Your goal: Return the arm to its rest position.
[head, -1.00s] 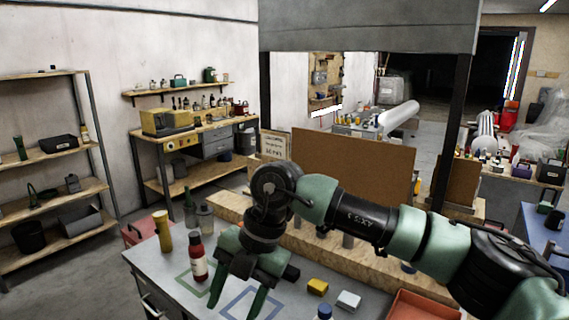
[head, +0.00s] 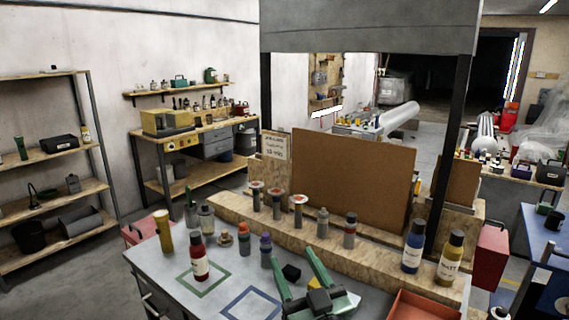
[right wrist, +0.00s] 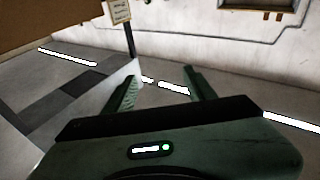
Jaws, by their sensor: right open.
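My right gripper (head: 292,256) is low in the head view, over the right part of the grey table (head: 155,275). Its two green fingers are spread apart and point away from me, up in the picture. In the right wrist view, the open fingers (right wrist: 161,76) have nothing held between them, with floor and wall beyond. Most of my right arm is out of the head view. My left gripper is not in view.
A red bottle (head: 198,258) stands at the green square outline; the blue square outline (head: 250,305) is bare. Small bottles stand behind it. A wooden ledge (head: 300,238) holds several bottles before a brown board (head: 350,180). An orange tray (head: 425,305) lies at right.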

